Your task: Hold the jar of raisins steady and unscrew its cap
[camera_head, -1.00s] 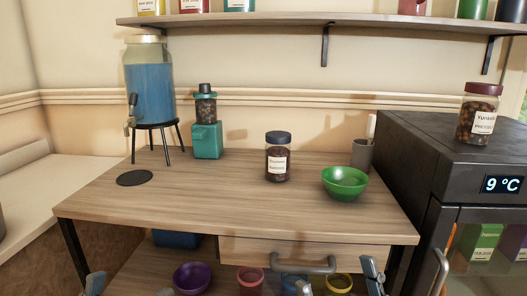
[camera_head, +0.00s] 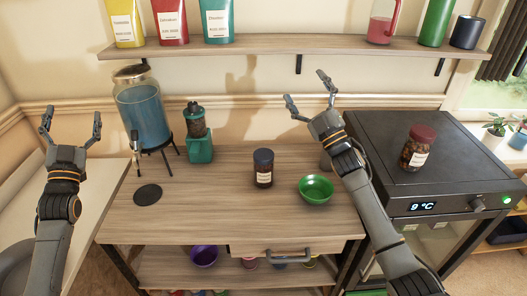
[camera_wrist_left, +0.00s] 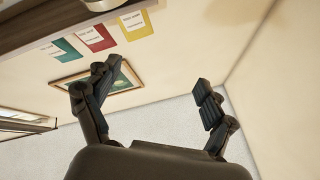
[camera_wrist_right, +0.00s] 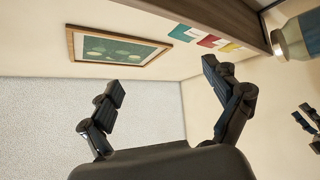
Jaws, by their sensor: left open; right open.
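A jar with dark contents, a dark blue cap and a white label (camera_head: 263,168) stands upright on the wooden table, its cap on. Its label is too small to read. A second jar with a dark red cap (camera_head: 417,149) stands on the black appliance. My left gripper (camera_head: 72,118) is raised, open and empty, at the far left of the head view, well apart from both jars. My right gripper (camera_head: 306,88) is open and empty, raised above and behind the table jar, to its right. Neither wrist view shows the table jar.
A green bowl (camera_head: 316,189) sits right of the table jar. A teal grinder (camera_head: 199,145) and a blue-filled dispenser (camera_head: 144,117) stand to its left, beside a black disc (camera_head: 148,194). A shelf (camera_head: 250,48) runs above. The table's front (camera_head: 215,215) is clear.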

